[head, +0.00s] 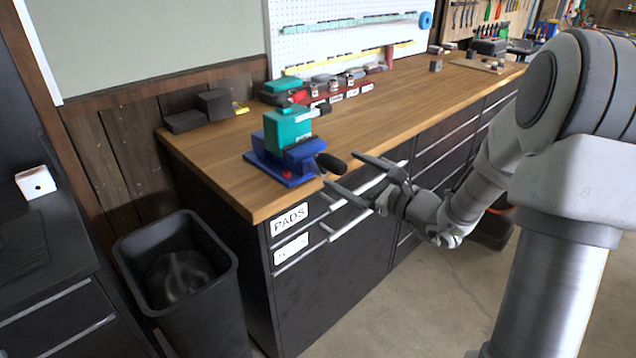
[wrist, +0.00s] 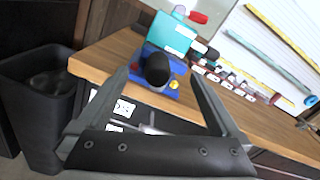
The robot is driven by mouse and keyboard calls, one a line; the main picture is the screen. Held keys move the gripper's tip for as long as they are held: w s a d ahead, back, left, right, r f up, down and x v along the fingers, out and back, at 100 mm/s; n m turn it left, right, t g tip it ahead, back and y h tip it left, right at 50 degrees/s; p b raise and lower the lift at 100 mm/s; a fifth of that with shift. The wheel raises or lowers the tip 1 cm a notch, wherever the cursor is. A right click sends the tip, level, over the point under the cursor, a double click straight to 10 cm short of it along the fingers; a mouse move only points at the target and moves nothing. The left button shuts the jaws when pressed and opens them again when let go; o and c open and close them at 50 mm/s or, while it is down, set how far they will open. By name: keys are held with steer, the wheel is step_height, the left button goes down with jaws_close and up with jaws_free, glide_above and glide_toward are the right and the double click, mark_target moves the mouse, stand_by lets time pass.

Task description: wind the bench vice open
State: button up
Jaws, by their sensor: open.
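The bench vice (head: 280,162) is blue and stands at the near left corner of the wooden workbench, with a teal block (head: 287,129) standing upright at its jaws. Its black handle knob (head: 331,163) sticks out past the bench's front edge. My gripper (head: 341,171) is open in front of the vice, its fingers pointing at the knob. In the wrist view the knob (wrist: 157,69) shows between the two spread fingers, with the blue vice (wrist: 178,66) and the teal block (wrist: 172,33) behind it. I cannot tell whether a finger touches the knob.
The workbench (head: 400,105) has dark drawers with bar handles and labels below my gripper. A black bin (head: 180,270) stands at its left end. Dark blocks (head: 200,110) and a row of small tools (head: 335,85) lie at the back. The bench top right of the vice is clear.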

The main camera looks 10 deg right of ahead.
steer(key=shift+v, duration=2.35)
